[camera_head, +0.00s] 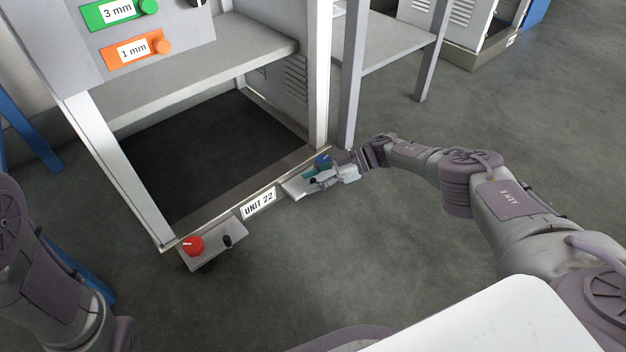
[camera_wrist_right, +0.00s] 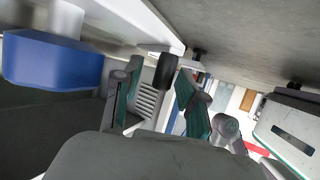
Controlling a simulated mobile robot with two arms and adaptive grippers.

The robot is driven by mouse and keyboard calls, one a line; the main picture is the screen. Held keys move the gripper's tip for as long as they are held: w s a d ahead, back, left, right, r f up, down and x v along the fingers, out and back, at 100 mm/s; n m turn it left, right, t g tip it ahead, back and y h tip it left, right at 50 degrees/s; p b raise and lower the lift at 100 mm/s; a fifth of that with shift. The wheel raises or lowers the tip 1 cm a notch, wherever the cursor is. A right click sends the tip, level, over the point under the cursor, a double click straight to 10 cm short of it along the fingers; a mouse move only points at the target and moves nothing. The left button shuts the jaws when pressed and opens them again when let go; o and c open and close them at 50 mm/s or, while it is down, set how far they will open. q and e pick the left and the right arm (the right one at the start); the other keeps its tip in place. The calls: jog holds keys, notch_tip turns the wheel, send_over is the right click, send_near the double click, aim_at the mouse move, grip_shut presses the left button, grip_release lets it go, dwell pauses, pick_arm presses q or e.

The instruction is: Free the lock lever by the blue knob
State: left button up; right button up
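The blue knob (camera_head: 322,160) stands on a light plate (camera_head: 296,187) at the right end of the unit's front sill. It looms large at the left of the right wrist view (camera_wrist_right: 52,62). My right gripper (camera_head: 316,180) is at this plate, close to the blue knob. In the wrist view its two green-padded fingers (camera_wrist_right: 158,98) are apart. A black rounded end (camera_wrist_right: 167,70), seemingly the lock lever's, shows between the fingertips; I cannot tell whether they touch it. The lever's body is hidden. My left arm shows at lower left, without its gripper.
A red knob (camera_head: 192,245) and a small black knob (camera_head: 228,241) are on another plate at the sill's left end. The "UNIT 22" label (camera_head: 258,203) lies between the plates. A grey post (camera_head: 352,75) stands behind my right gripper. The floor in front is clear.

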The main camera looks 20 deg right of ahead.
jog(key=shift+d, duration=0.1)
jog(key=v, duration=1.2)
jog(key=shift+r, duration=0.1)
